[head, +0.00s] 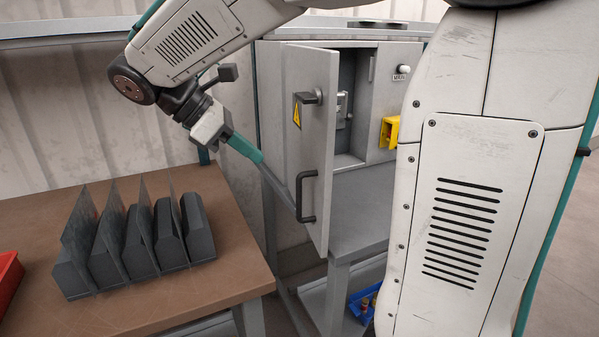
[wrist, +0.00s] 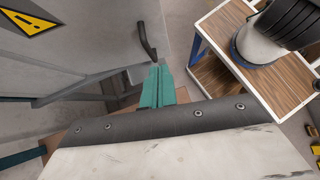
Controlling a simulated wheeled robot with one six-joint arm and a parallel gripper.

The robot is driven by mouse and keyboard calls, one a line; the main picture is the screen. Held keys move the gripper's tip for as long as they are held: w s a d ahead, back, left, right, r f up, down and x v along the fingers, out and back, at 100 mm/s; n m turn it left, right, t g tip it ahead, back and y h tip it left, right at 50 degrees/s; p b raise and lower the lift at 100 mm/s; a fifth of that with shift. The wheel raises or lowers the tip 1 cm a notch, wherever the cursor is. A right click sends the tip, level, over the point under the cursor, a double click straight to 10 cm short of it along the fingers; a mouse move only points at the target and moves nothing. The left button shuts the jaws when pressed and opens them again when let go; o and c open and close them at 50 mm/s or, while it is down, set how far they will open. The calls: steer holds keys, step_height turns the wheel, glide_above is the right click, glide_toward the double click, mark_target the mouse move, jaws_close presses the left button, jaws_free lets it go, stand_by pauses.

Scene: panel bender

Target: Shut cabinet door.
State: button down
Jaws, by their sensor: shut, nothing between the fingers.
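The grey cabinet door (head: 312,150) stands open, swung out toward me. It carries a dark bar handle (head: 307,197), a latch and a yellow warning sign (head: 297,114). To its right the grey cabinet (head: 349,118) shows its open inside. My gripper (head: 254,154) is left of the door at about the height of its middle, its teal fingers shut and empty. In the wrist view the closed fingers (wrist: 158,84) point toward a grey panel with a warning sign (wrist: 30,22) and a dark handle (wrist: 147,42). I cannot tell whether they touch it.
A brown table (head: 170,290) at the left holds several dark wedge-shaped blocks (head: 138,240) with thin plates between them. A red bin (head: 8,280) is at its left edge. A yellow part (head: 390,132) is at the cabinet's right side. A blue bin (head: 362,300) sits below.

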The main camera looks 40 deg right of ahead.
steer(key=x, duration=0.4)
steer(key=d+r+x, duration=0.1)
steer(key=x, duration=0.7)
steer(key=shift+s+d+r, duration=0.2)
steer(key=shift+s+r, duration=0.1)
steer(key=shift+s+d, duration=0.2)
steer(key=shift+d, duration=0.3)
